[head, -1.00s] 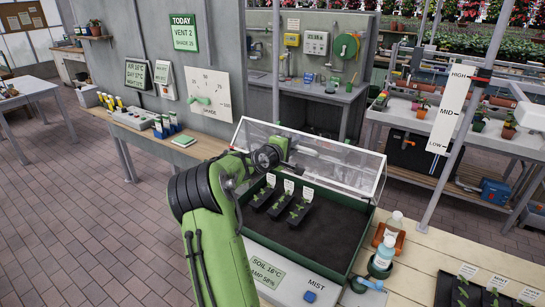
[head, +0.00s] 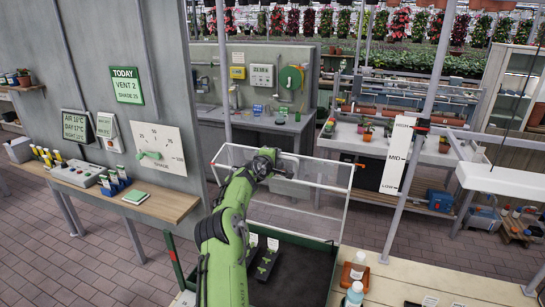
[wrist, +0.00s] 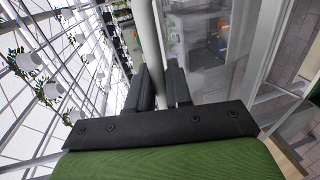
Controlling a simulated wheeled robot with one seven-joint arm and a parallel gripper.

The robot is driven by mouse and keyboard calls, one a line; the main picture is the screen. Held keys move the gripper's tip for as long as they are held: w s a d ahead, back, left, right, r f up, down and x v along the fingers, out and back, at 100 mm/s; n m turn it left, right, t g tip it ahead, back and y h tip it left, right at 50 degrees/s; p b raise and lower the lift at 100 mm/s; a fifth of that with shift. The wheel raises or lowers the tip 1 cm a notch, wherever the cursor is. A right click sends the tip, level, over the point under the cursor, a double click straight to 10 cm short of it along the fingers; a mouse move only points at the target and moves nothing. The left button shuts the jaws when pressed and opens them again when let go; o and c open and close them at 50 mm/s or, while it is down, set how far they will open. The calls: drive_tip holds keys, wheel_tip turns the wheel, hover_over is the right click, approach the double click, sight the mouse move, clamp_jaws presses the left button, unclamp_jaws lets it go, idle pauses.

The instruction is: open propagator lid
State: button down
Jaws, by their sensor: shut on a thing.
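The propagator's clear lid (head: 318,210) stands raised, nearly upright, at the back of the dark green propagator tray (head: 310,239) in the head view. My gripper (head: 284,170) is at the lid's upper part, with my green arm reaching up in front of the tray. In the wrist view my gripper (wrist: 160,88) has its dark fingers closed around a pale bar (wrist: 149,38), which looks like the lid's handle. The lid's clear panel (wrist: 205,45) shows beside it. Black seedling cells (head: 267,262) with white labels lie in the tray; my arm hides its left part.
A bottle in an orange holder (head: 355,269) and a pale blue bottle (head: 353,294) stand right of the tray. A wooden shelf with a control box (head: 76,172) is at left. A post with a HIGH-MID-LOW scale (head: 398,157) rises behind right.

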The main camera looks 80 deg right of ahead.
drive_tip(key=shift+d, duration=0.55)
drive_tip(key=c, duration=1.2)
unclamp_jaws()
drive_tip(key=shift+a, duration=0.1)
drive_tip(key=shift+a+b, duration=0.2)
drive_tip(key=shift+b, duration=0.15)
drive_tip(key=b+v, duration=0.6)
drive_tip(key=v, duration=0.9)
